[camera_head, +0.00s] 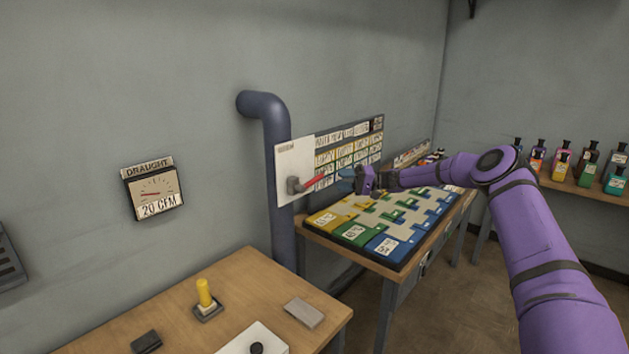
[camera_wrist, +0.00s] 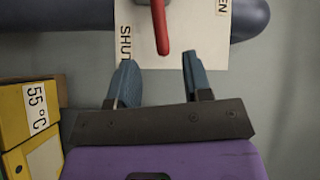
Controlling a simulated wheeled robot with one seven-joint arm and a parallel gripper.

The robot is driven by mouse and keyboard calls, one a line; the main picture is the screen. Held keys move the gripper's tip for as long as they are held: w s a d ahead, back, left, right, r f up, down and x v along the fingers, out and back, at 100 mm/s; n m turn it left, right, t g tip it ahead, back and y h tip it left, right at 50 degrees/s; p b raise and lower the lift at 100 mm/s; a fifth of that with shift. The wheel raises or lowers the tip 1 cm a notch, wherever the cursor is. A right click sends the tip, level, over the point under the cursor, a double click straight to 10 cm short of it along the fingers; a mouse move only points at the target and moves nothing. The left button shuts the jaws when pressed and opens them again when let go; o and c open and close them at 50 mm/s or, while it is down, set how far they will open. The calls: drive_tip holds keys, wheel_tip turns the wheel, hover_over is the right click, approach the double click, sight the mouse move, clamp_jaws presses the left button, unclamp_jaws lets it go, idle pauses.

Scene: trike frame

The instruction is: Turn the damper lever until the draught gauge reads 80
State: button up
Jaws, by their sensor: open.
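The draught gauge (camera_head: 153,188) hangs on the wall at the left in the head view. Its card reads 20 CFM and its needle points to the left. The damper lever (camera_head: 312,182) is red, on a grey hub in front of a white plate (camera_head: 293,160) fixed at the blue-grey pipe. In the wrist view the red lever (camera_wrist: 160,28) points toward my gripper (camera_wrist: 156,75), between the words SHUT and OPEN, the latter partly cut off. My gripper is open, with blue fingers. The lever's tip lies just beyond the fingertips, roughly between them, not gripped.
The blue-grey pipe (camera_head: 268,110) runs down the wall behind the plate. A bench (camera_head: 330,230) with coloured panels stands below my arm. A wooden table (camera_head: 130,325) with a yellow-handled item is at front left. Yellow boxes (camera_wrist: 35,120) show at left in the wrist view.

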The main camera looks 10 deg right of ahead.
sight(315, 180)
drive_tip(key=a, duration=0.3)
drive_tip(key=w+a, duration=0.1)
drive_tip(key=a, duration=0.5)
drive_tip(key=shift+w+a+r, duration=0.25)
drive_tip(key=shift+w+a, duration=0.05)
drive_tip(key=shift+a, duration=0.1)
clamp_jaws()
